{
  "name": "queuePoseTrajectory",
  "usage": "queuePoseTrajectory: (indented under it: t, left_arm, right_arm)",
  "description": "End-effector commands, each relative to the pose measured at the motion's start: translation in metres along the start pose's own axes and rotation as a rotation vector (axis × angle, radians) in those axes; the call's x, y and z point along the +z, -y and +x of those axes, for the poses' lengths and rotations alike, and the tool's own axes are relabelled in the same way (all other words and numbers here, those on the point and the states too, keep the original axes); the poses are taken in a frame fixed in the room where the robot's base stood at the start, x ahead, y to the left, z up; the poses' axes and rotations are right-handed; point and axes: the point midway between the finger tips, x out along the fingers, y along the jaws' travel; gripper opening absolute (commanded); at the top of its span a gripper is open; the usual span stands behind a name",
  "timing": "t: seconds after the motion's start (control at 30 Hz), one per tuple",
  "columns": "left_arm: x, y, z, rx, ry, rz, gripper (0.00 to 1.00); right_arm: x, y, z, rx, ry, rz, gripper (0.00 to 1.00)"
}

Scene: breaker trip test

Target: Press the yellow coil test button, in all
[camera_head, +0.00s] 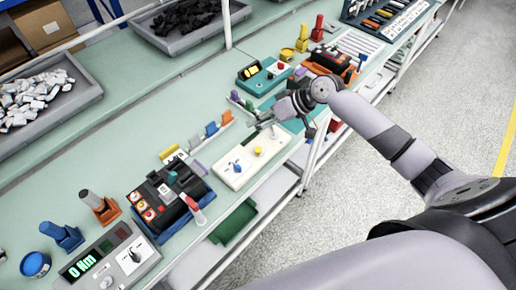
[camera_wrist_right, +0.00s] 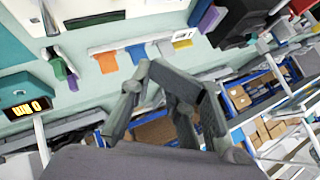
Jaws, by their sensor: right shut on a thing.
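The yellow button (camera_head: 258,151) is a small round cap on the right part of a white panel (camera_head: 229,178). My right gripper (camera_head: 266,122) is beyond the panel's far right end, apart from the button. In the wrist view its fingers (camera_wrist_right: 172,80) are drawn together; what is between them cannot be made out. I cannot pick out the yellow button in the wrist view. My left gripper is not in view.
A black breaker block in a blue tray (camera_head: 165,235) stands left of the panel. Coloured tabs (camera_head: 211,129) stand in a rack behind it. A teal unit (camera_head: 258,82) is farther back. A torque display (camera_head: 80,265) is at the front left. The bench edge runs along the right.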

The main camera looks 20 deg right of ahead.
Motion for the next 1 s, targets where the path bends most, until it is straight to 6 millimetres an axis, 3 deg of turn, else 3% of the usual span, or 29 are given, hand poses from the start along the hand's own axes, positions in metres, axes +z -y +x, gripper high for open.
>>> queuePoseTrajectory:
  t: [0.27,0.57,1.0]
  left_arm:
    - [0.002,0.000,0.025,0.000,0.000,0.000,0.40]
    - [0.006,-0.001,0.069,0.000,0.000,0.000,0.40]
    - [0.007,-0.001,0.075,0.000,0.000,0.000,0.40]
  right_arm:
    - [0.013,-0.013,0.018,0.000,0.000,0.000,0.00]
    - [0.035,-0.035,0.048,0.000,0.000,0.000,0.00]
    - [0.044,-0.044,0.061,0.000,0.000,-0.001,0.00]
